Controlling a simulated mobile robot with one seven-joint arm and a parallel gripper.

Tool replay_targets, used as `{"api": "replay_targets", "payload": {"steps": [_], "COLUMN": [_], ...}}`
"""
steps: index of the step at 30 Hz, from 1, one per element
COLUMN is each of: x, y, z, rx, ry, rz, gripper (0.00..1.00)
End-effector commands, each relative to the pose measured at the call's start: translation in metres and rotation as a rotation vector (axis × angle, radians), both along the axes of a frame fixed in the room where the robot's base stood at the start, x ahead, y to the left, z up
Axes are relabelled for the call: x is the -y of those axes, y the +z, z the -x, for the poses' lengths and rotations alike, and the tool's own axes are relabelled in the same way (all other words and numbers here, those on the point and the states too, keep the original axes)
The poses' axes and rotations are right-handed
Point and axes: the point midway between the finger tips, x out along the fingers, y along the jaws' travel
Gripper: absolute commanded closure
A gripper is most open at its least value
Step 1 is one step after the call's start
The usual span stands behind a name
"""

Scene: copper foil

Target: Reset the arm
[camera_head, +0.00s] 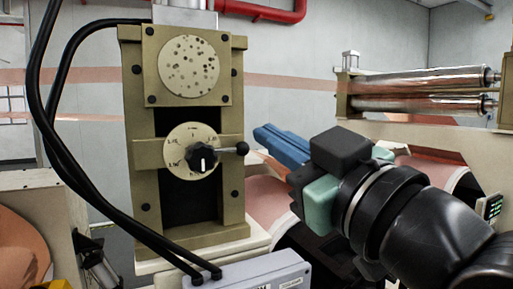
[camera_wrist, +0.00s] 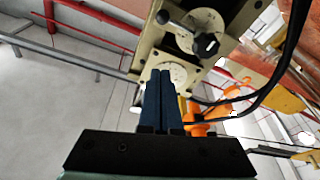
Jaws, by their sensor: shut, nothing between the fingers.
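My gripper (camera_head: 268,140) shows in the head view with its blue fingers together, pointing left toward the beige machine column. It also shows in the wrist view (camera_wrist: 162,78), where the dark blue fingers lie side by side with nothing between them. The column (camera_head: 238,130) carries a round dial with a black knob (camera_head: 203,158) and a small lever with a black ball (camera_head: 242,148). In the head view the fingertips are just right of the lever ball; I cannot tell the gap in depth. The knob also shows in the wrist view (camera_wrist: 207,44).
Black cables (camera_head: 52,150) hang left of the column. A grey box (camera_head: 250,273) sits at its foot. Shiny metal rollers (camera_head: 425,92) stand at the back right, and a red pipe (camera_head: 265,12) runs along the wall. Orange parts (camera_wrist: 197,112) show in the wrist view.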

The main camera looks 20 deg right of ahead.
Motion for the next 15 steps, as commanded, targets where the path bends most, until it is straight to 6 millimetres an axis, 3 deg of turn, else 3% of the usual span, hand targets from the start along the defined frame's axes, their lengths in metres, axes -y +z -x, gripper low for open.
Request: {"api": "replay_targets", "payload": {"steps": [6,15], "x": [0.004,0.000], "y": [-0.008,-0.008], "z": [0.030,0.034], "rx": [0.003,0.011], "ry": [-0.002,0.003], "rz": [0.001,-0.007], "gripper": [1.00,1.00]}}
